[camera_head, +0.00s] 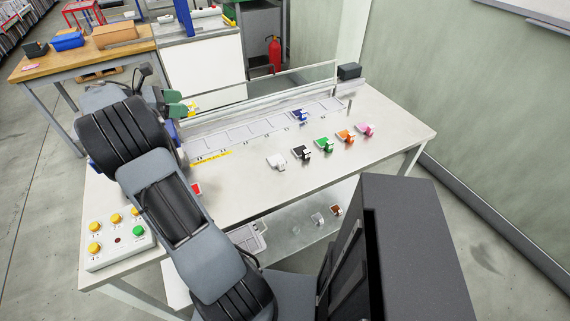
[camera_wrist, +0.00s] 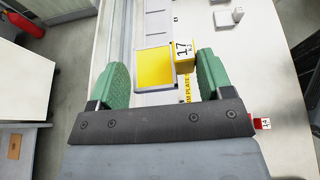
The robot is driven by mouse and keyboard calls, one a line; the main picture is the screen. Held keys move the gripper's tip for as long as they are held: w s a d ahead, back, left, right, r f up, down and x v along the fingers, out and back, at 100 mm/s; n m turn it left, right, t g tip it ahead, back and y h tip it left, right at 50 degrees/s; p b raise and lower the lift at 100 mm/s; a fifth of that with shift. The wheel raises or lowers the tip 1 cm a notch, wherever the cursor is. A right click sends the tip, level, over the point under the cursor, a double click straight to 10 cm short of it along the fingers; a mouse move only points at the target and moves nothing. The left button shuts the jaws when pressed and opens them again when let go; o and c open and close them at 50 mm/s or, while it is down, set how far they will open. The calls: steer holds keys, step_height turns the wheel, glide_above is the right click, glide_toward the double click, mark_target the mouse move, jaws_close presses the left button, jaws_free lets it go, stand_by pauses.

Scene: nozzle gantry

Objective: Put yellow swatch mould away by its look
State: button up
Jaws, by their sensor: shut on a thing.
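The yellow swatch mould (camera_wrist: 154,68) is between my gripper's green fingers (camera_wrist: 163,78) in the wrist view. It has a flat yellow face in a grey frame and a yellow block marked 17 beside the right finger. My gripper (camera_head: 178,107) is shut on it, above the left end of the slot row, and hides most of it in the head view. The row of grey slots (camera_head: 240,134) runs along the back of the table. A blue swatch mould (camera_head: 299,115) sits towards the right of the row; several other slots look empty.
White (camera_head: 276,161), black (camera_head: 301,153), green (camera_head: 324,145), orange (camera_head: 346,137) and pink (camera_head: 365,130) moulds stand on the table in front. A red mould (camera_head: 196,188) is partly behind my arm. A clear rail (camera_head: 260,85) runs behind the slots. A button box (camera_head: 119,240) sits at front left.

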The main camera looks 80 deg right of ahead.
steer(key=s+a+r, duration=0.3)
steer(key=s+a, duration=0.4)
steer(key=a, duration=0.5)
steer(key=s+a+f, duration=0.7)
steer(key=s+a, duration=0.2)
steer(key=s, duration=0.2)
steer(key=shift+m, duration=0.3)
steer(key=w+d+f, duration=0.2)
steer(key=d+f, duration=0.1)
steer(key=w+d+f, duration=0.3)
steer(key=d, duration=0.1)
steer(key=w+d+f, duration=0.3)
steer(key=d, duration=0.1)
steer(key=shift+w+f+b, duration=0.1)
steer(key=shift+w+b, duration=0.1)
steer(key=shift+b, duration=0.1)
steer(key=shift+w+d+f, duration=0.1)
steer(key=shift+d+f, duration=0.1)
steer(key=shift+f, duration=0.05)
step_height(320, 180, down, 2)
steer(key=shift+f, duration=0.55)
steer(key=shift+f, duration=0.1)
